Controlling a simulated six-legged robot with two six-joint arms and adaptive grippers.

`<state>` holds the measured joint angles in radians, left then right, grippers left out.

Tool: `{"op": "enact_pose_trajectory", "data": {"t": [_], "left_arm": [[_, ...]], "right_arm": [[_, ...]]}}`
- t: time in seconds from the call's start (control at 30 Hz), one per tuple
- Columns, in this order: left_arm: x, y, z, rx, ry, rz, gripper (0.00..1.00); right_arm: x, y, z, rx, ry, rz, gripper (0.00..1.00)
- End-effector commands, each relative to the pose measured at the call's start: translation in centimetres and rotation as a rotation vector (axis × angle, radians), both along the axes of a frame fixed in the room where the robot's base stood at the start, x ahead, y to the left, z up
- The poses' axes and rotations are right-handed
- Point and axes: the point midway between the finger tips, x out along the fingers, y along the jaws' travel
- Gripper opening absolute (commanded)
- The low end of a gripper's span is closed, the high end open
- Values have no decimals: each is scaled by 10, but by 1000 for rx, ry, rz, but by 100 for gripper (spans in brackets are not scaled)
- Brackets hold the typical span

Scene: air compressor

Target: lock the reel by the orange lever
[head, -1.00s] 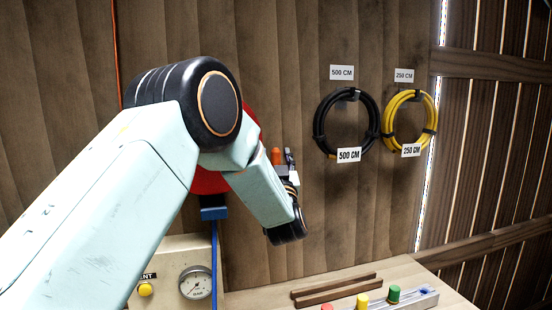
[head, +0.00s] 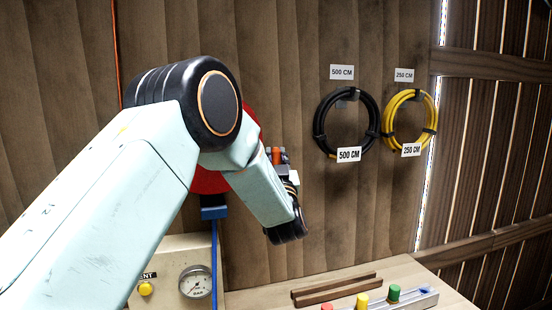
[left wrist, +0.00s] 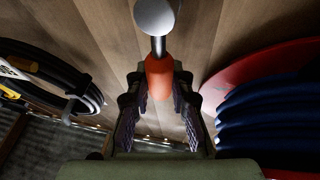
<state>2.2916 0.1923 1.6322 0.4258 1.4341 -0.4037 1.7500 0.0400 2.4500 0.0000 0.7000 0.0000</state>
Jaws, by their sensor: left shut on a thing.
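The orange lever (head: 275,154) shows in the head view just past my left wrist. In the left wrist view the lever's orange grip (left wrist: 158,78) sits on a metal rod with a round grey end. My left gripper (left wrist: 159,84) has one finger on each side of the orange grip and is shut on it. The reel, red with blue hose, shows at the right of the wrist view (left wrist: 270,108). In the head view its red side (head: 208,182) is mostly hidden behind my left arm. My right gripper is not in view.
A black hose coil (head: 320,122) and a yellow hose coil (head: 433,112) hang on the wooden wall to the right. Below are a pressure gauge (head: 195,282), a yellow button (head: 145,289) and a bench with wooden strips (head: 335,290). The wall below the coils is clear.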

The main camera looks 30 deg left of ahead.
Motion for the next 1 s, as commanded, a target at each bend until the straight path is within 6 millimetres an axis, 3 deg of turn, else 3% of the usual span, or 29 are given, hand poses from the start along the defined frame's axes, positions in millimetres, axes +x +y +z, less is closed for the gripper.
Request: {"op": "enact_pose_trajectory", "data": {"t": [0.37,1.0], "left_arm": [[4,-4,1,49,59,0,0],[33,-29,-11,410,481,-2,0]], "right_arm": [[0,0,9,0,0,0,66],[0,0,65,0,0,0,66]]}}
